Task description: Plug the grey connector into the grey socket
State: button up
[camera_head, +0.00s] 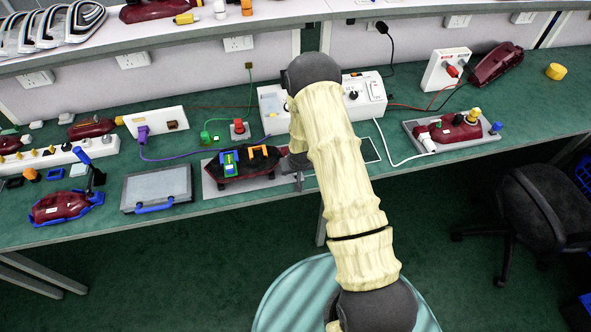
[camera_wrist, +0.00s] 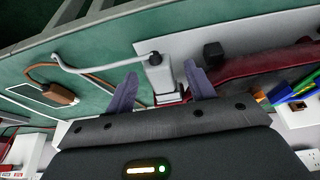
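A pale grey, block-shaped connector (camera_wrist: 161,80) with a dark top end and a whitish cable stands between the fingers of my gripper (camera_wrist: 162,73) in the wrist view. The fingers are open, with a gap visible on each side of it. In the head view my gripper (camera_head: 298,181) is at the right end of a grey tray (camera_head: 215,191), and my arm hides the connector. A dark red lamp body (camera_wrist: 250,78) lies close beside the connector in the wrist view. I cannot pick out the grey socket with certainty; the connector's lower end is hidden.
A small dark block (camera_wrist: 212,54) stands on the tray near the right finger. A brown plug (camera_wrist: 60,94) lies off to the left. A grey case (camera_head: 157,187) and a white control box (camera_head: 272,101) stand nearby.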

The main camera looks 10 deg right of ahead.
dwell(0.3)
jog(key=b+v, duration=0.3)
jog(key=v, duration=1.4)
jog(key=shift+r, duration=0.2)
